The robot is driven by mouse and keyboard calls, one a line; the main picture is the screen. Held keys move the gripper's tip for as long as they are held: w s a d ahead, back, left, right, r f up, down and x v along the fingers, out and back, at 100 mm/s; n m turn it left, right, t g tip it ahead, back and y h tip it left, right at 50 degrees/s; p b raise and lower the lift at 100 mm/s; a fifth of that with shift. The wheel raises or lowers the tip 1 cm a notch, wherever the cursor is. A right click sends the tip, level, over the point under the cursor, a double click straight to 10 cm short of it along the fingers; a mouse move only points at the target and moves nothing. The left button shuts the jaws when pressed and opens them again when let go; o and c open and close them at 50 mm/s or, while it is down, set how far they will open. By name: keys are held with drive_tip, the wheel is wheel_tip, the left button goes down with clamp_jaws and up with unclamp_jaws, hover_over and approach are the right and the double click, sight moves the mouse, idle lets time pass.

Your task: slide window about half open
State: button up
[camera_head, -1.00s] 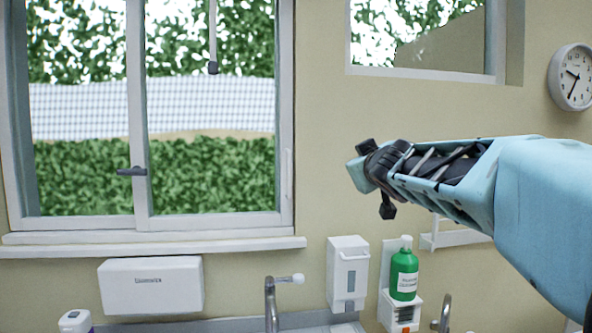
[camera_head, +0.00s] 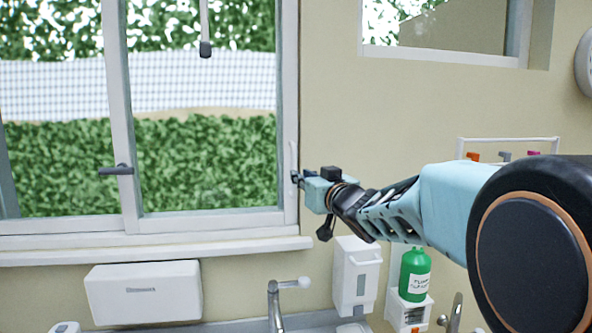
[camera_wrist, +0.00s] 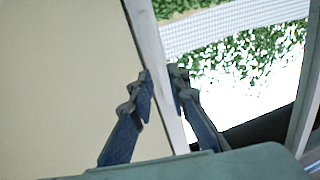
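The window is white-framed with two panes side by side. Its right pane (camera_head: 205,165) reaches the right side of the frame, and a dark latch (camera_head: 116,170) sits on the middle upright. A slim white vertical pull handle (camera_head: 292,160) is on the right upright. My gripper (camera_head: 298,179) is at this handle's lower part, pointing left. In the wrist view, the two dark fingers of my gripper (camera_wrist: 163,82) are apart, one on each side of a white upright (camera_wrist: 150,45). Whether they touch it is unclear.
Below the sill (camera_head: 160,251) are a white towel dispenser (camera_head: 145,292), a tap (camera_head: 273,305), a wall dispenser (camera_head: 355,275) and a green bottle (camera_head: 414,270) under my arm. A wall rack (camera_head: 510,139) is on the right. A second window (camera_head: 450,30) is above.

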sight(294, 192)
drive_tip(key=shift+p+x, duration=0.5)
drive_tip(key=shift+x, duration=2.6)
clamp_jaws()
